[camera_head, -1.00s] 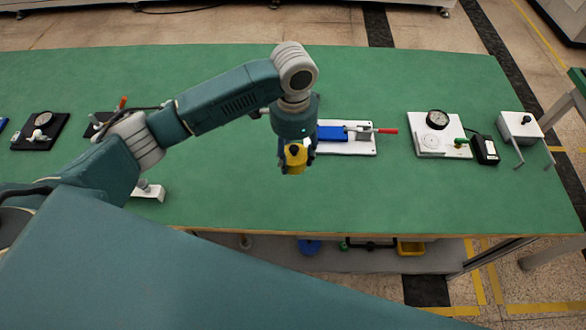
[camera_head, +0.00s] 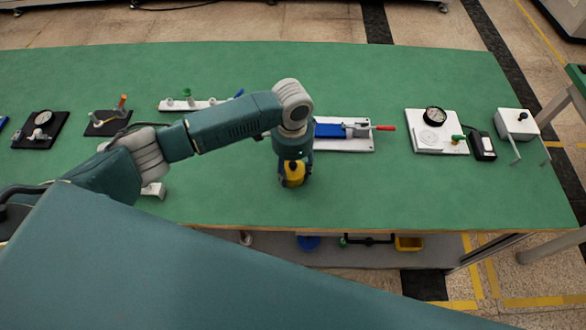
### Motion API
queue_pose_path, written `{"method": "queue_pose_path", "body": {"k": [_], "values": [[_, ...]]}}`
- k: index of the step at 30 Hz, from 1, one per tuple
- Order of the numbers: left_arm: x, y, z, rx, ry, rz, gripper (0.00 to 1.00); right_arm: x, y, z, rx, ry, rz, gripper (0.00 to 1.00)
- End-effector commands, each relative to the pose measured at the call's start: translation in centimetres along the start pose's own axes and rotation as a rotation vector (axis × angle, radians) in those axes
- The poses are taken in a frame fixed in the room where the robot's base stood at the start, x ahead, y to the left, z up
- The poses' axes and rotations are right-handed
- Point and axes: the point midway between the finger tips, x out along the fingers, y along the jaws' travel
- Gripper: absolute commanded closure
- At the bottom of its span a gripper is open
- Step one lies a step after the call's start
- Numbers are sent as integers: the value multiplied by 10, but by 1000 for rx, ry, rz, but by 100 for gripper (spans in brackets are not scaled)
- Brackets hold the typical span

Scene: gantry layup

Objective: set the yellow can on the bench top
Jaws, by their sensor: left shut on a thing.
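The yellow can (camera_head: 294,174) is upright, with a dark top, between the fingers of my left gripper (camera_head: 293,177). The gripper is shut on it and points down. The can is low over the front middle part of the green bench top (camera_head: 400,190); I cannot tell whether its base touches the surface. My right gripper is not in view.
A white board with a blue block and red-handled clamp (camera_head: 345,133) lies just behind and right of the can. A gauge board (camera_head: 437,130), a black device (camera_head: 481,146) and a white box (camera_head: 517,123) stand farther right. Bench top around the can is clear.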

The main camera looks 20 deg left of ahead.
Motion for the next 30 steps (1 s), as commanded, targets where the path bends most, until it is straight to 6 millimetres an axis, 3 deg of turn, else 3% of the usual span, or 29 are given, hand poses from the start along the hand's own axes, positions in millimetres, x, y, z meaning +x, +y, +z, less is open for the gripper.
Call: {"method": "queue_pose_path", "body": {"k": [1,2,4,17,30], "values": [[1,0,0,0,1,0,100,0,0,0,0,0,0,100],[2,0,0,0,-1,0,48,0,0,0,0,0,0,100],[2,0,0,0,-1,0,34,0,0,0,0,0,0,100],[-8,0,0,1,1,0,33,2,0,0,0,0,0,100],[-95,0,-1,1,3,-1,33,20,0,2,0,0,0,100]]}}
